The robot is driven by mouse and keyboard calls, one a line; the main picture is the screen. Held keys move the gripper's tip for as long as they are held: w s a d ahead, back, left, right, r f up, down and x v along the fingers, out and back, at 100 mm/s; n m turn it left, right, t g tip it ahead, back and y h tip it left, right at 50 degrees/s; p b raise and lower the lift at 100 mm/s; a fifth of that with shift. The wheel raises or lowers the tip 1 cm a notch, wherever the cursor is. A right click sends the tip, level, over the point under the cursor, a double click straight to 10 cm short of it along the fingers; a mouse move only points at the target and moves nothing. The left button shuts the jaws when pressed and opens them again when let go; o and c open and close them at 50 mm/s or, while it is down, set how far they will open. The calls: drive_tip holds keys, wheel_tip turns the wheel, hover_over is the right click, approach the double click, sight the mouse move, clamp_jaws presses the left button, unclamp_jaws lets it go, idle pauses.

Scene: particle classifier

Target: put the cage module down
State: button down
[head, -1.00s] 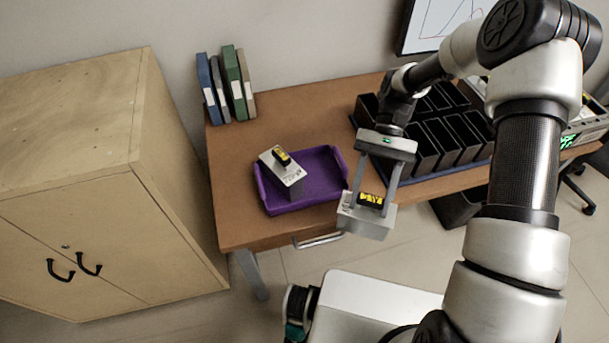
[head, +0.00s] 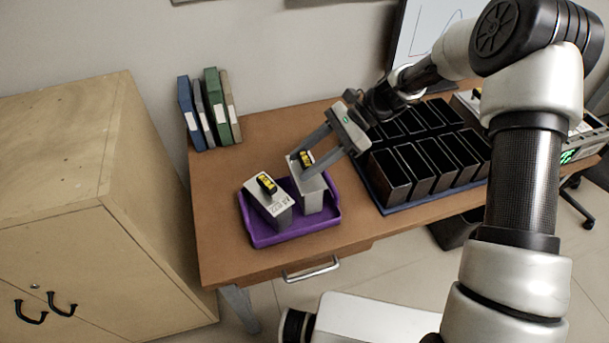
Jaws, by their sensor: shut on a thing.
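My gripper (head: 310,158) is shut on a grey cage module (head: 313,192) by its black and yellow top handle. The held module is upright, over the right part of the purple tray (head: 262,240). I cannot tell whether its bottom touches the tray floor. A second grey module (head: 266,208) with a black and yellow handle stands in the left part of the tray. The held module is just right of and slightly behind it, with a narrow gap between them.
A rack of black open bins (head: 440,165) stands on a blue base right of the tray. Several binders (head: 210,110) stand at the back left of the wooden table (head: 222,175). A wooden cabinet (head: 90,190) is at the left. Bare table lies behind the tray.

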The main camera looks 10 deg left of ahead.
drive_tip(key=shift+f, duration=2)
drive_tip(key=shift+f, duration=0.1)
drive_tip(key=shift+f+b, duration=0.25)
drive_tip(key=shift+b, duration=0.1)
drive_tip(key=c, duration=0.9)
unclamp_jaws()
drive_tip(key=shift+r, duration=0.15)
drive_tip(key=shift+r, duration=0.3)
drive_tip(key=p+v, duration=0.1)
drive_tip(key=v, duration=1.1)
